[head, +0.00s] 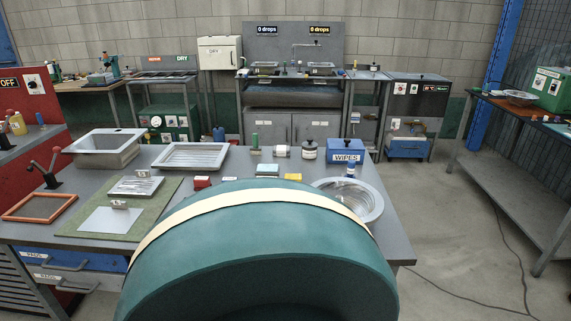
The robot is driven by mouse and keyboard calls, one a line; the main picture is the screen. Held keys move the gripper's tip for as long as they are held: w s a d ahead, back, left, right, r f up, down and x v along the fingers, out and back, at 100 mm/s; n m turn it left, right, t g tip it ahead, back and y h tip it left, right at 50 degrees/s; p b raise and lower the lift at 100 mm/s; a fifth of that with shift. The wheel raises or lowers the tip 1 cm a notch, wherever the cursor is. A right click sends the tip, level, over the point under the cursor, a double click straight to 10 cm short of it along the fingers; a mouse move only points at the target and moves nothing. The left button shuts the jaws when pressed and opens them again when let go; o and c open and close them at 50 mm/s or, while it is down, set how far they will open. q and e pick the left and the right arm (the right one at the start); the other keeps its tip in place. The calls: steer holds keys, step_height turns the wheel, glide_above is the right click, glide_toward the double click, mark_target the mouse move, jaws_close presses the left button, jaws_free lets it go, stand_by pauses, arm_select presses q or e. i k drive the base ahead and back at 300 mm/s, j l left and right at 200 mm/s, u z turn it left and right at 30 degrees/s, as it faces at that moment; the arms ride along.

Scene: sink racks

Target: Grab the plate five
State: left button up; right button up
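Two small flat pieces lie on a green mat (160,208) at the left of the near grey bench. One is a ridged metal plate (135,189) with a small white tag that seems to read 13. The other is a pale smooth plate (108,221) with a tag too small to read. I cannot tell which, if either, is plate five. Neither of my grippers is in view.
The grey bench (397,232) also holds a deep metal tray (104,158), a shallow tray (190,145), an orange frame (40,219), a round metal bowl (375,212) and a blue wipes box (346,145). A large teal curved shape hides the bench's front middle.

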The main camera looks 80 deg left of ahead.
mark_target(143, 186)
steer(key=u, duration=3.6)
steer(key=j+z, duration=0.1)
steer(key=z, duration=0.75)
steer(key=j+z, duration=0.95)
steer(key=k+j, duration=0.05)
